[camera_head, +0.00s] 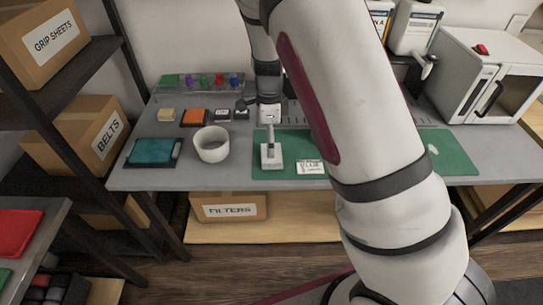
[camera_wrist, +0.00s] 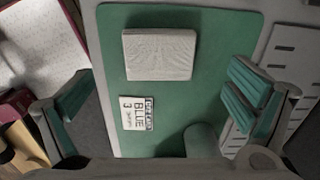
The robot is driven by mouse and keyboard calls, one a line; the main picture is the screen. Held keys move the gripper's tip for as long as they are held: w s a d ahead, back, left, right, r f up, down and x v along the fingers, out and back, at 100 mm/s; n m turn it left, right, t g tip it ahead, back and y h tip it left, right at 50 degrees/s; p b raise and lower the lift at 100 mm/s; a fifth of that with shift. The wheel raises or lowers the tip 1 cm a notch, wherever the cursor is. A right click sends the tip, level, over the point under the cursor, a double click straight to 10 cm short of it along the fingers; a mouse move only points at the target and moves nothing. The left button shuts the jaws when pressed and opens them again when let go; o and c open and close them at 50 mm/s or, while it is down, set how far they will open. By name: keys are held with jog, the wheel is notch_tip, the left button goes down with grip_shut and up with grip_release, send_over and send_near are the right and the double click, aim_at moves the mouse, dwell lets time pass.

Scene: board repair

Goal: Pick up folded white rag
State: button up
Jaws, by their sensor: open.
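The folded white rag (camera_wrist: 158,53) lies flat on the green mat (camera_wrist: 215,25) in the wrist view, near the mat's upper end. In the head view the rag (camera_head: 271,163) is near the mat's left end, partly covered by my gripper. My gripper (camera_wrist: 160,105) is open and empty, with its two green-padded fingers wide apart to the left and right. In the wrist view the rag lies farther up the picture than the fingertips and is apart from them. In the head view my arm reaches down over it.
A label card (camera_wrist: 137,113) reading "BLUE 3" lies close to the rag. A white round container (camera_head: 210,145), teal pad (camera_head: 152,151) and orange block (camera_head: 195,118) stand left of the mat. A white oven-like box (camera_head: 485,75) stands at the right. My arm hides part of the bench.

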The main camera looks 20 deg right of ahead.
jog(key=f, duration=0.5)
jog(key=shift+s+d+f, duration=0.1)
jog(key=shift+s+d, duration=0.05)
jog(key=shift+d, duration=0.1)
jog(key=c, duration=1)
